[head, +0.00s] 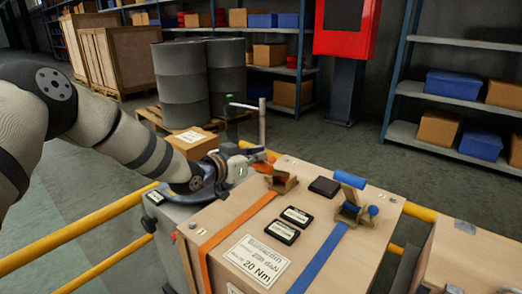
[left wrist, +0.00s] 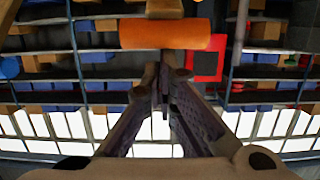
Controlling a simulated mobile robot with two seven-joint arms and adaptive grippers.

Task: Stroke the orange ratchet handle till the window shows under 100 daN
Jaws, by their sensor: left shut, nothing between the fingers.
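The orange ratchet handle (head: 263,169) is on the ratchet of the orange strap, near the far left edge of a wooden crate (head: 329,258). It shows as an orange cylinder (left wrist: 165,34) across the upper left wrist view. My left gripper (head: 262,153) is at the crate's far left edge, close beside the handle. In the left wrist view its fingers (left wrist: 166,76) are shut and empty, with tips just below the cylinder; I cannot tell whether they touch it. Two black display units (head: 297,216) lie on the crate; their readings are too small to read. My right gripper is not in view.
A blue strap (head: 322,259) with a blue-handled ratchet (head: 352,208) crosses the crate to the right. A paper label (head: 256,262) lies at the front. A yellow rail (head: 95,220) runs at the left. Grey drums (head: 182,80) stand behind.

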